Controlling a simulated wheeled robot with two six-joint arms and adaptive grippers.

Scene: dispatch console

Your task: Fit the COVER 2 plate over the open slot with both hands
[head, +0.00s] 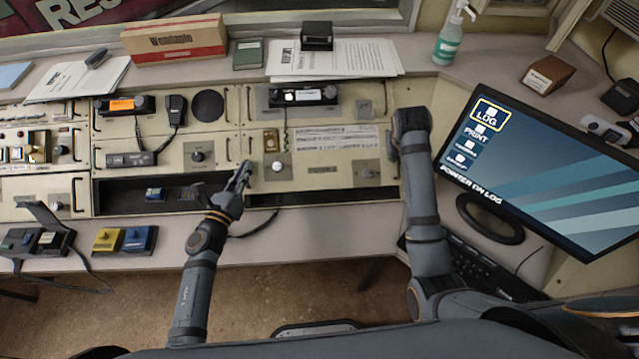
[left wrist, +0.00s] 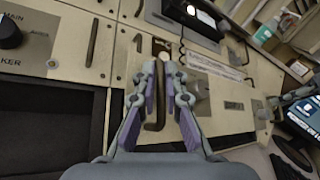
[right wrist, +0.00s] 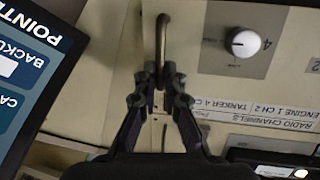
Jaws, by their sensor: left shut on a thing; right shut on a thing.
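The cover plate (head: 322,184) is a beige panel with a small dark label, too small to read surely, facing the console right of the dark open slot (head: 112,198). My left gripper (head: 243,176) is at its left edge; in the left wrist view its purple-padded fingers (left wrist: 158,95) are shut on a dark upright handle (left wrist: 154,122). My right gripper (head: 396,143) is at the right edge; in the right wrist view its fingers (right wrist: 160,92) are shut on the other bar handle (right wrist: 161,38). Whether the plate is seated flush, I cannot tell.
A dark gap (head: 265,201) shows below the plate's left part. A radio handset (head: 174,110) and unit (head: 130,157) sit to the left. Yellow (head: 107,239) and blue (head: 139,238) boxes lie on the desk. A monitor (head: 550,170) stands close right of my right arm.

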